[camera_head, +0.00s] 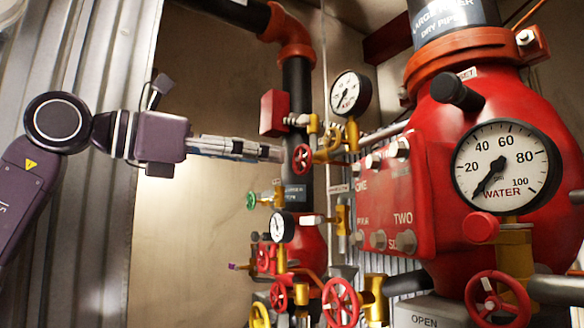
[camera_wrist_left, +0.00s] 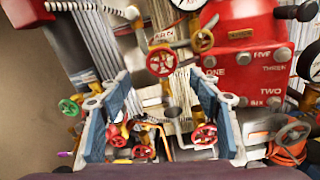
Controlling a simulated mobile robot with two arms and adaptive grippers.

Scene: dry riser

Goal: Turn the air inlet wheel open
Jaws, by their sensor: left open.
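Several small handwheels show, and I cannot tell which one is the air inlet wheel. A red wheel on a brass valve (camera_head: 303,157) is just right of my left gripper (camera_head: 272,152); a red wheel (camera_wrist_left: 161,61) is ahead, between the finger lines, in the left wrist view. Lower are a green wheel (camera_head: 250,201), a larger red wheel (camera_head: 341,302) and a yellow wheel (camera_head: 260,315). My left gripper's blue-grey fingers (camera_wrist_left: 155,95) are spread wide with nothing between them. It does not appear to touch any wheel. My right gripper is not in view.
A big red valve body (camera_head: 480,95) with a WATER gauge (camera_head: 506,167) fills the right. A smaller gauge (camera_head: 350,93) stands above the brass valve. A red box (camera_head: 274,113) and black riser pipe (camera_head: 297,100) are close to the left gripper. Open wall lies left.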

